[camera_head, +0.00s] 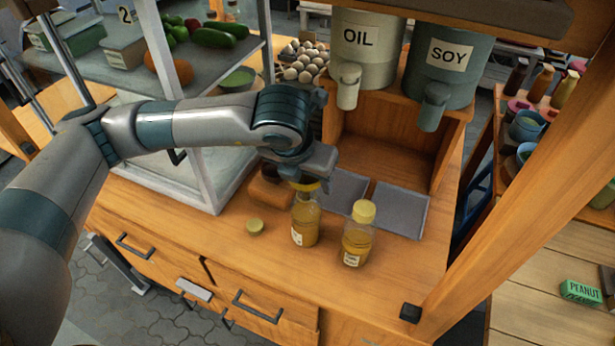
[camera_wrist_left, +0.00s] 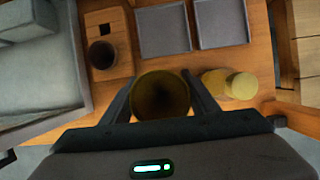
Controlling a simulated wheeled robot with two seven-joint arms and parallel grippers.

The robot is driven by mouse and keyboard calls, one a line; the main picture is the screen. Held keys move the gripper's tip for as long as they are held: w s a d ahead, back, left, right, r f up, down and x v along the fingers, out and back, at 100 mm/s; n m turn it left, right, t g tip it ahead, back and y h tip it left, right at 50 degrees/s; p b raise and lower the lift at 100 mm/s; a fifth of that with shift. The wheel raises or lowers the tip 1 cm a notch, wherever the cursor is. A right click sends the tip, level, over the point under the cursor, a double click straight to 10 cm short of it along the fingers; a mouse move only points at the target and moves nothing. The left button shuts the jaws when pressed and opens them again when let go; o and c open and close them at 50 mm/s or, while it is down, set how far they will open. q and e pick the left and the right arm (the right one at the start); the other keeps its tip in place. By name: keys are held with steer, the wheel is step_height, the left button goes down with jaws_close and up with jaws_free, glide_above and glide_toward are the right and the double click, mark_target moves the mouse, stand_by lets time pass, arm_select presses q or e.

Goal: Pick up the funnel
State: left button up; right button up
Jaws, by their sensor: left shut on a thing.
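The yellow funnel (camera_head: 307,186) sits at the mouth of an open glass bottle (camera_head: 305,222) of amber contents. In the left wrist view the funnel (camera_wrist_left: 160,96) shows from above as a round, dark-centred bowl between my fingers. My left gripper (camera_head: 306,180) is shut on the funnel, directly above the bottle. I cannot tell whether the funnel's spout is inside the bottle neck; the bowl hides the bottle in the wrist view. My right gripper is not in view.
A second bottle with a yellow cap (camera_head: 358,238) stands close on the right. A loose yellow cap (camera_head: 254,226) lies to the left. A wooden holder (camera_head: 268,190) and two grey trays (camera_head: 400,209) lie behind. OIL (camera_head: 362,60) and SOY (camera_head: 440,75) dispensers stand above.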

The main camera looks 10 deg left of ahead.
arm_select(q)
step_height(320, 180, up, 10)
steer(key=shift+p, duration=1.1)
steer(key=shift+r, duration=0.15)
steer(key=shift+r+p, duration=0.35)
steer(key=shift+r, duration=1.05)
steer(key=shift+w+r+p, duration=0.3)
steer(key=shift+w+r, duration=0.35)
steer(key=shift+r, duration=0.35)
steer(key=shift+d+f, duration=0.1)
steer(key=shift+f, duration=0.1)
